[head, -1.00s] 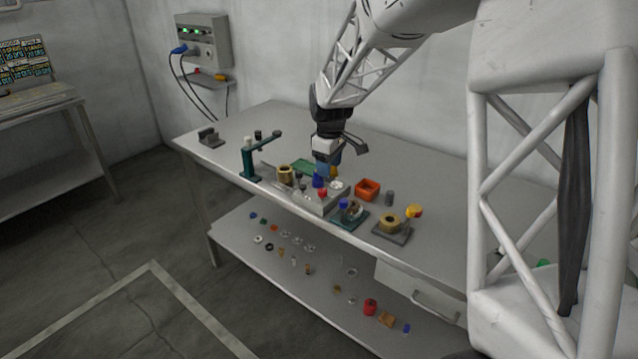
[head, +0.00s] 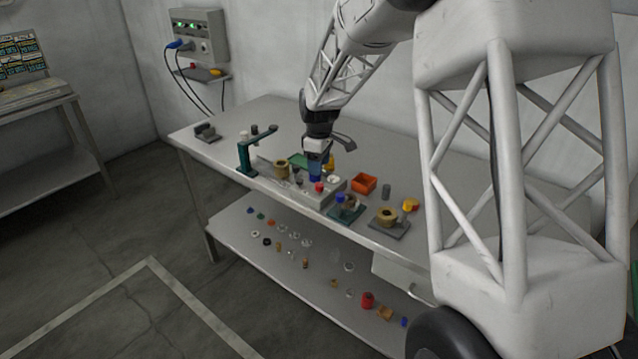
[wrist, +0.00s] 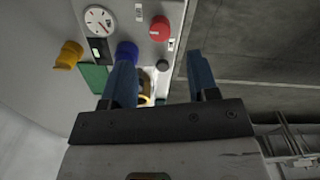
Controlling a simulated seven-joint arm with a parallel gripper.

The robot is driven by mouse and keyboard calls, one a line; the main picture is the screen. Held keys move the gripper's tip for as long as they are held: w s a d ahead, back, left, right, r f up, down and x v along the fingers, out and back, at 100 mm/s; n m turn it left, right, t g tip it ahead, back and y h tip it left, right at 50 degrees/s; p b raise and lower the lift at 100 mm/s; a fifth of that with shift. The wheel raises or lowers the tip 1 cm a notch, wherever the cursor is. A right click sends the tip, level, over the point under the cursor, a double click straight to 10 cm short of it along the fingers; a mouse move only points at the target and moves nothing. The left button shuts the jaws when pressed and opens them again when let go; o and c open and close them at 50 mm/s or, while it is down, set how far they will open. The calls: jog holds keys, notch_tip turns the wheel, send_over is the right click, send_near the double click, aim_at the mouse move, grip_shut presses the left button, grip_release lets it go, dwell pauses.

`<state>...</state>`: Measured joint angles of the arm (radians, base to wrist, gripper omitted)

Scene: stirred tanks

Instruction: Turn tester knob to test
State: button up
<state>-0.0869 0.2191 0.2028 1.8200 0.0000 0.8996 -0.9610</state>
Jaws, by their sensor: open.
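The tester looks to be the low grey box (head: 312,197) at the front of the bench. In the wrist view its grey panel (wrist: 181,9) carries a white dial (wrist: 99,19), a red knob (wrist: 160,28), a blue knob (wrist: 127,50) and a small black knob (wrist: 162,65). I cannot read its labels. The left finger overlaps the blue knob in this view; contact cannot be told. In the head view my gripper (head: 316,178) points down over the box and hides part of it.
An orange bin (head: 364,184) and fixtures with brass rings (head: 387,215) stand right of the box. A green stand (head: 245,155) is on its left. A yellow part (wrist: 68,55) lies beside the panel. The bench (head: 440,185) has bare room behind.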

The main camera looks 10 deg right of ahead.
aim_at(319, 184)
jog(key=shift+f, duration=3.6)
jog(key=shift+c, duration=0.3)
jog(key=c, duration=0.9)
jog(key=shift+o, duration=0.2)
